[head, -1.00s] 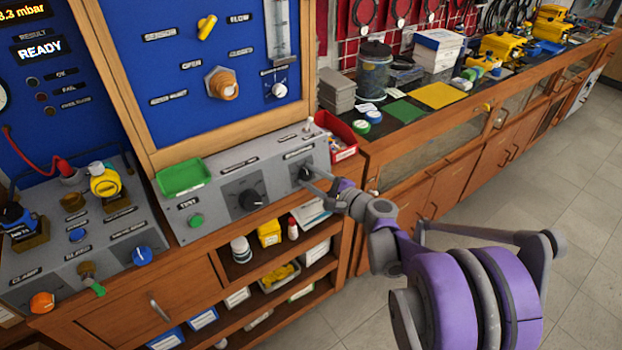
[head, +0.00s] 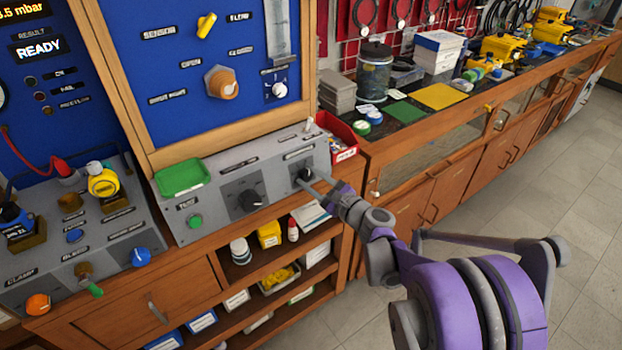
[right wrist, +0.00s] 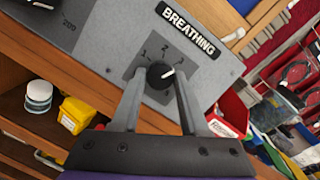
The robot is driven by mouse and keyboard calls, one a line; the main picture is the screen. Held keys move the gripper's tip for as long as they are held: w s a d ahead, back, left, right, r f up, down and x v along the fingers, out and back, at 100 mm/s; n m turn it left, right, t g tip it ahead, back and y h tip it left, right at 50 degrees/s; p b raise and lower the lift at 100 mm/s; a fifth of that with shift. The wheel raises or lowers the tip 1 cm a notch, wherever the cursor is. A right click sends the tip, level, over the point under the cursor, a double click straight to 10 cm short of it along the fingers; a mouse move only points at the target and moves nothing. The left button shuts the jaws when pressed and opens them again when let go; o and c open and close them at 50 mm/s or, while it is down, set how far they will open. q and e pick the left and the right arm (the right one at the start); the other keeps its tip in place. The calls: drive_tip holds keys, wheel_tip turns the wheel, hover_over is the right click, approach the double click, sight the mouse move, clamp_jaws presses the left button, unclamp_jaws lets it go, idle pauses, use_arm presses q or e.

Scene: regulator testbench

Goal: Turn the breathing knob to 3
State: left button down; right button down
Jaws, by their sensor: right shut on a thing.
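The breathing knob (right wrist: 160,75) is a small black round knob with a white pointer line, on a grey panel under the BREATHING label (right wrist: 187,30). Marks 1, 2 and 3 run around its top. The white line points right and slightly up, toward the side of the 3. My right gripper (right wrist: 160,80) has one finger on each side of the knob and is shut on it. In the head view the knob (head: 304,175) sits at the right end of the grey console, partly hidden by my right gripper (head: 309,181). My left gripper is not in view.
A larger black dial (head: 250,199) and a green button (head: 195,221) are left of the knob on the console. A green tray (head: 182,178) lies on top. A red bin (head: 340,138) stands right of the console. Open shelves with bottles and boxes are below.

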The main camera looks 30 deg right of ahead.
drive_tip(key=shift+c, duration=2.1)
unclamp_jaws()
drive_tip(key=shift+s, duration=0.1)
drive_tip(key=s+d, duration=0.2)
drive_tip(key=s, duration=0.8)
drive_tip(key=shift+s+r, duration=0.2)
drive_tip(key=shift+s, duration=0.05)
